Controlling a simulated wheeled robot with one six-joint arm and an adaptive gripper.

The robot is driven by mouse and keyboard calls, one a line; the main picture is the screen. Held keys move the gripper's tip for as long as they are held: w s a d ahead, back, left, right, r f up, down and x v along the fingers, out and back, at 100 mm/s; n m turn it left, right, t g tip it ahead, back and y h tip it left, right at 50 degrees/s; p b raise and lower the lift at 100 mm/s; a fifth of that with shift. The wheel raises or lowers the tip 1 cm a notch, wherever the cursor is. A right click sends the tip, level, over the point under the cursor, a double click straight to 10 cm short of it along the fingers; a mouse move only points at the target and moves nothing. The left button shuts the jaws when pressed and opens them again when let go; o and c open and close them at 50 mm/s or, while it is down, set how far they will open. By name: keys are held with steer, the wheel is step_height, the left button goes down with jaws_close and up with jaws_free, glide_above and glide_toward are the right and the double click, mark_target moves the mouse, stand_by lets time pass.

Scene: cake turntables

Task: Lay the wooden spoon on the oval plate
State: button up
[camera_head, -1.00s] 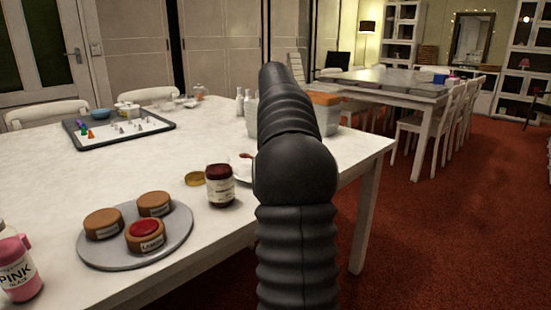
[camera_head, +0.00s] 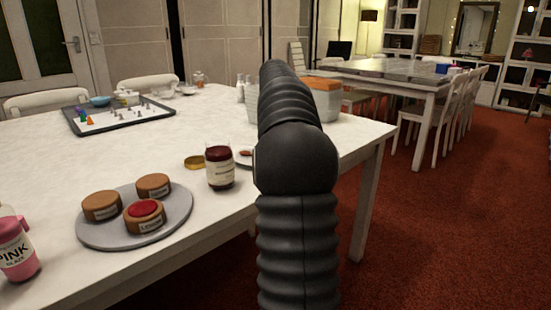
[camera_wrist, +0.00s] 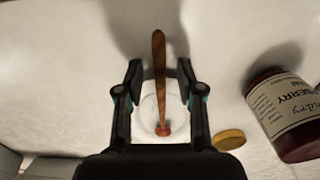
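The wooden spoon (camera_wrist: 159,70) shows in the wrist view, its brown handle pointing up the picture and its red-coated end low. That red end lies over a small white dish (camera_wrist: 147,117); I cannot tell whether this dish is oval. In the head view the white dish (camera_head: 240,161) is partly hidden behind my arm, with a red spot on it. My gripper (camera_wrist: 160,68) is open, its two fingers apart on either side of the spoon handle with gaps at both sides. No other plate is clearly the oval one.
A dark red jam jar (camera_head: 220,168) and its gold lid (camera_head: 194,162) stand close to the dish. A grey round stand (camera_head: 95,237) holds several brown cakes. A pink bottle (camera_head: 17,252), a tray of small pieces (camera_head: 75,126) and a tub (camera_head: 318,103) share the white table.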

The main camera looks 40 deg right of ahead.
steer(key=shift+r, duration=3.75)
